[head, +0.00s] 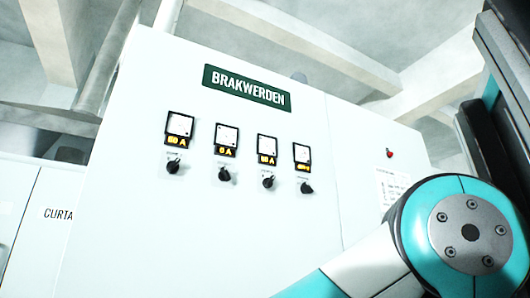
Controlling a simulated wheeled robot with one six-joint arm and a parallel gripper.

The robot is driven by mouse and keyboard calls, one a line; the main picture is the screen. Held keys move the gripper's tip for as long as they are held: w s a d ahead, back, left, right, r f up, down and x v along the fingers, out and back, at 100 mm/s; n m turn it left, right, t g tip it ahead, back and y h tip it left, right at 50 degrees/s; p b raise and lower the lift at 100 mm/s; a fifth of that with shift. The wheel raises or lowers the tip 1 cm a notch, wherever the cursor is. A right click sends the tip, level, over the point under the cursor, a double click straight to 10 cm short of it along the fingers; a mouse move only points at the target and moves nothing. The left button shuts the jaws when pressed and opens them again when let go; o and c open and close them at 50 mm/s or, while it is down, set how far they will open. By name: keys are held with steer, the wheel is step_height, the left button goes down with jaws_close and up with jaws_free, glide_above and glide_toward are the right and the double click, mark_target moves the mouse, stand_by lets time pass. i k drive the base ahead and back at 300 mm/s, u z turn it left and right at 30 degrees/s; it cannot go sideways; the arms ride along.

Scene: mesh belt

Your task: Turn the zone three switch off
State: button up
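A white control cabinet (130,230) fills the middle of the head view. It carries a row of several black rotary switches, each below a small meter with an amber readout. From the left they are the first switch (173,168), the second (224,174), the third (268,183) and the fourth (306,187). Their labels are too small to read, so I cannot tell which is marked zone three. The third switch's pointer direction is unclear. The meter (267,150) above it has an amber display. My gripper is not in view; only my teal and white arm shows at lower right.
A green sign reading BRAKWERDEN (247,87) is above the meters. A red indicator or button (389,153) and a paper sheet (392,187) are on the cabinet's right. Another white cabinet marked CURTA (58,214) stands at left. Pipes and beams run overhead.

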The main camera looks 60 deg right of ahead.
mark_target(267, 183)
steer(key=z, duration=1.4)
steer(key=k, duration=0.5)
steer(key=u, duration=0.8)
steer(key=i, duration=0.6)
steer(key=z, duration=1.6)
